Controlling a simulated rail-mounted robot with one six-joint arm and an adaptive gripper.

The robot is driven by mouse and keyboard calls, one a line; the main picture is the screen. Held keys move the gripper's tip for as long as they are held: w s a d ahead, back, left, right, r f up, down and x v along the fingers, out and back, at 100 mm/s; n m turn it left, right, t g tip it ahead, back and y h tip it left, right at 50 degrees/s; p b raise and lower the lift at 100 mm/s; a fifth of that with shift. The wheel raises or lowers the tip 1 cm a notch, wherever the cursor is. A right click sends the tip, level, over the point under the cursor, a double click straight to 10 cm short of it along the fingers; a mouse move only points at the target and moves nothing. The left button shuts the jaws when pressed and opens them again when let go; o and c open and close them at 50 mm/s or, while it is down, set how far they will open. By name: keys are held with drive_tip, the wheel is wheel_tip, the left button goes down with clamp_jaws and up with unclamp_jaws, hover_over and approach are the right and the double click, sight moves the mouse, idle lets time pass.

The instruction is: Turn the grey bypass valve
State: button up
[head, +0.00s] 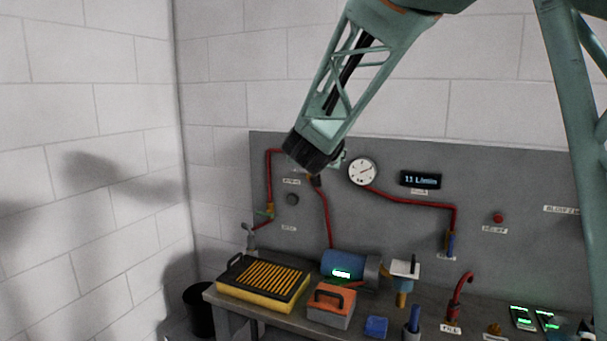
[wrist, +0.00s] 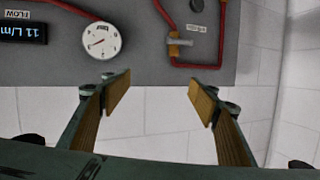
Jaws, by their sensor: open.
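A valve with a grey bar handle (wrist: 180,41) and a brass-coloured body sits on a red pipe on the grey panel. It looks like the grey bypass valve, but its label is too small to read. In the head view the valve (head: 317,181) shows just below the end of my arm, partly covered. My gripper (wrist: 160,95) is open and empty, its two tan-padded fingers spread wide. The valve lies beyond the fingertips in the wrist view, not between them, and nothing touches it. In the head view my gripper is mostly hidden behind my wrist.
A round gauge (head: 362,171) and a flow display (head: 420,180) are close to the right on the panel (head: 395,240). The bench below holds a yellow-black filter tray (head: 231,288), an orange-topped box (head: 324,312) and a blue cylinder (head: 343,264).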

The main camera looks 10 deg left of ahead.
drive_tip(key=w+a+f+m+t+h, duration=0.1)
drive_tip(key=w+a+f+h, duration=0.1)
drive_tip(key=w+a+f, duration=0.2)
drive_tip(key=m+t+h, duration=0.1)
drive_tip(key=h, duration=0.2)
approach(304, 172)
drive_tip(key=s, duration=0.3)
drive_tip(key=shift+a+b, duration=0.45)
drive_tip(key=shift+w, duration=0.1)
drive_tip(key=shift+b+x, duration=0.95)
drive_tip(key=shift+x, duration=5.9)
drive_tip(key=shift+d, duration=0.15)
drive_tip(key=c, duration=0.6)
